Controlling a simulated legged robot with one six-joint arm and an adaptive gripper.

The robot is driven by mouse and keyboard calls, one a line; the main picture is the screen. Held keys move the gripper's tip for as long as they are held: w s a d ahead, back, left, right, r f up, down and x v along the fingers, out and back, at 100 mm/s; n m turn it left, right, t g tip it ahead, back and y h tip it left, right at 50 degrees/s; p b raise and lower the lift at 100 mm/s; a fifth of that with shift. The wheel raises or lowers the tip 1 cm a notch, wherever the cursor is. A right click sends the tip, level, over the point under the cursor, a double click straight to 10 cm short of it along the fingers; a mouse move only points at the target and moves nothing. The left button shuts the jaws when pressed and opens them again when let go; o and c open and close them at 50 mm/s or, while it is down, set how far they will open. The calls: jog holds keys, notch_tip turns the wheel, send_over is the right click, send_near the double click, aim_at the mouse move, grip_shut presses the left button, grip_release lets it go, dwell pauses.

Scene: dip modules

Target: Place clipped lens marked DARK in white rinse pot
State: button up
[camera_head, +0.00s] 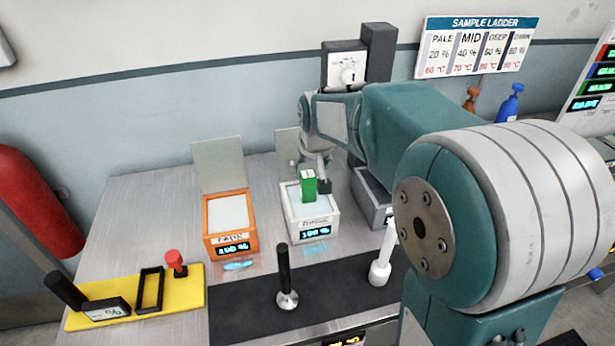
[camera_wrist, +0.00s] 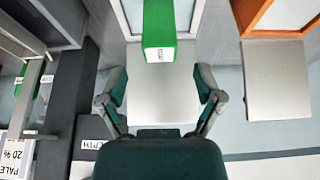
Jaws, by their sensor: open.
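A green clip (camera_head: 308,186) stands upright at the white pot (camera_head: 322,222), its lower end at or inside the opening. The wrist view shows the clip (camera_wrist: 158,28) with a small white label, too small to read, above the white pot (camera_wrist: 127,12). The lens itself cannot be made out. My gripper (camera_wrist: 160,80) is open, its two fingers apart to either side of the clip's line. The clip lies just beyond the fingertips and I see no finger touching it. In the head view my gripper (camera_head: 318,175) is small and partly hidden behind the clip.
An orange pot (camera_head: 231,243) with its lid raised stands to the left, a grey pot (camera_head: 376,207) to the right. A black mat (camera_head: 330,299) with two upright tools lies in front. A yellow tray (camera_head: 190,291) is front left. A grey box (camera_head: 344,64) stands behind.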

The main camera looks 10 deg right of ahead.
jog(key=s+r, duration=0.4)
jog(key=s, duration=0.3)
jog(key=s+r, duration=0.3)
jog(key=s, duration=0.4)
jog(key=s+f+t, duration=0.1)
jog(key=s+f, duration=0.2)
jog(key=s, duration=1)
